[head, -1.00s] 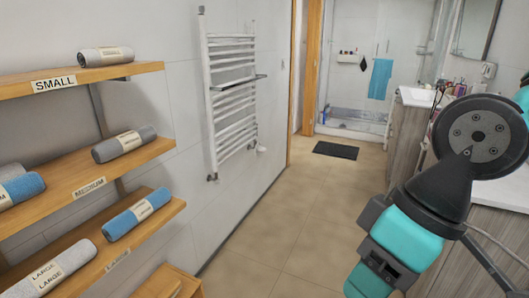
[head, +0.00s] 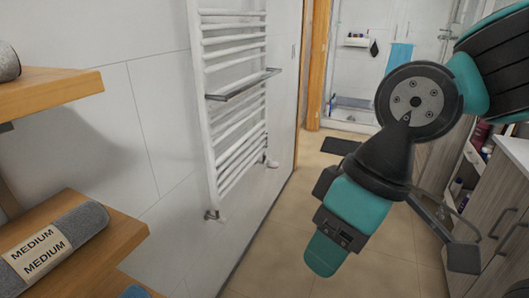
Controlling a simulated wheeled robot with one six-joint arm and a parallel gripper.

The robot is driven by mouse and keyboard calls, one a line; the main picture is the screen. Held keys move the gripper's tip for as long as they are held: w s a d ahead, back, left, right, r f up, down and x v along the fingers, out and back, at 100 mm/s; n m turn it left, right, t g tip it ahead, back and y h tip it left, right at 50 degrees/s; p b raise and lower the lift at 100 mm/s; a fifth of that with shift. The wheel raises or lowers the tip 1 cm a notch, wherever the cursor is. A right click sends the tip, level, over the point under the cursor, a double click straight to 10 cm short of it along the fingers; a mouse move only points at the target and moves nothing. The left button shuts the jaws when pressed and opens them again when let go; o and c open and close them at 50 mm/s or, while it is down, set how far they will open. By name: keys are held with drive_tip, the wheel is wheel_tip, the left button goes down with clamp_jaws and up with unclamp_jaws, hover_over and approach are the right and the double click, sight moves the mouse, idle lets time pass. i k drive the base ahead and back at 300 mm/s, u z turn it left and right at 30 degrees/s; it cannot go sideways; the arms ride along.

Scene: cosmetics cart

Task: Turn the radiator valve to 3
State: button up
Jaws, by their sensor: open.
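The radiator (head: 229,105) is a white ladder-shaped towel rail on the left wall. A small white valve (head: 270,163) is at its lower right corner, small and too far off for me to read any number. A grey metal fitting (head: 213,215) is at its lower left corner. My gripper (head: 394,218) is in the right half, below my dark and teal arm. Its dark jaw parts show on both sides of the teal wrist, spread apart and empty. The wrist hides part of it. It appears well to the right of the valve, touching nothing.
Wooden shelves (head: 60,100) with rolled grey towels (head: 55,245) jut out at the left. A wooden-fronted cabinet (head: 497,200) stands at the right. The tiled floor (head: 285,235) between them is clear up to a dark mat (head: 340,146) before the shower.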

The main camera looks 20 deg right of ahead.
sight(271, 164)
drive_tip(key=z, duration=0.5)
drive_tip(key=i, duration=1.95)
drive_tip(key=z, duration=0.65)
